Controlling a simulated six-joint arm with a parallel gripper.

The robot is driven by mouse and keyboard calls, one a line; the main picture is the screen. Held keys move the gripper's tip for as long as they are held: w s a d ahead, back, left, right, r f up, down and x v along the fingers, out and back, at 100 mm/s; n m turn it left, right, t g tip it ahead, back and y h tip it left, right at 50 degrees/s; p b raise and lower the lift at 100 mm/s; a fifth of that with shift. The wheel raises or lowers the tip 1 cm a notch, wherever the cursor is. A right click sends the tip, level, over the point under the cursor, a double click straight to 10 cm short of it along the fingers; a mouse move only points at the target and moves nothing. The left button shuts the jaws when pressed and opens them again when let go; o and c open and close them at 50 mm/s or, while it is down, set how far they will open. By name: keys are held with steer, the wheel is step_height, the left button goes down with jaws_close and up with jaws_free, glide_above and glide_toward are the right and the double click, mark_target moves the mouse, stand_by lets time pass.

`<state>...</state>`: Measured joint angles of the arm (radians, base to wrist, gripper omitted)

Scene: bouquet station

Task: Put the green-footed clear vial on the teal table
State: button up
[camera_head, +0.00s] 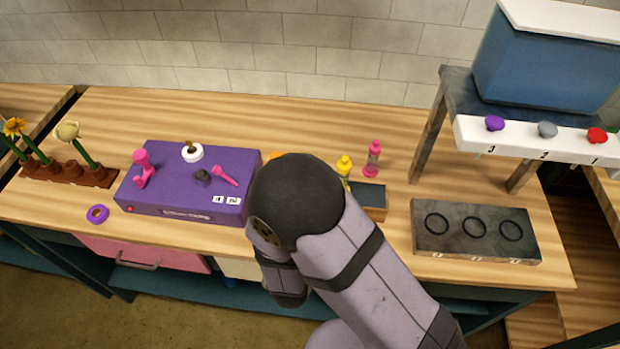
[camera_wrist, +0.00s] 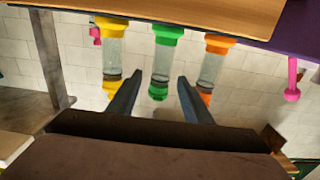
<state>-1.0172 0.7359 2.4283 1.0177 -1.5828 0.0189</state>
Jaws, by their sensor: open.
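The green-footed clear vial (camera_wrist: 163,62) shows in the wrist view between a yellow-ended vial (camera_wrist: 113,58) and an orange-ended vial (camera_wrist: 211,68). That view is upside down, so the vials point downward from a wooden surface at its top. My gripper (camera_wrist: 160,78) is open, with one finger on each side of the green vial in the picture. Contact cannot be told. In the head view my arm hides my gripper and the green vial. The wooden-topped table with teal legs and shelf (camera_head: 130,278) spans the head view.
A purple box (camera_head: 185,205) carries pink pieces on the left. A yellow-topped vial (camera_head: 344,165) and pink vial (camera_head: 373,158) stand right of my arm by a dark-topped block (camera_head: 370,195). A dark ringed slab (camera_head: 474,230) and raised stand (camera_head: 428,125) are on the right.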

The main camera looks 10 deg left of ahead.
steer(key=shift+w+p, duration=0.35)
steer(key=shift+w, duration=0.9)
jaws_close()
steer(key=shift+r, duration=0.1)
steer(key=shift+r+b, duration=0.5)
steer(key=shift+r, duration=4.5)
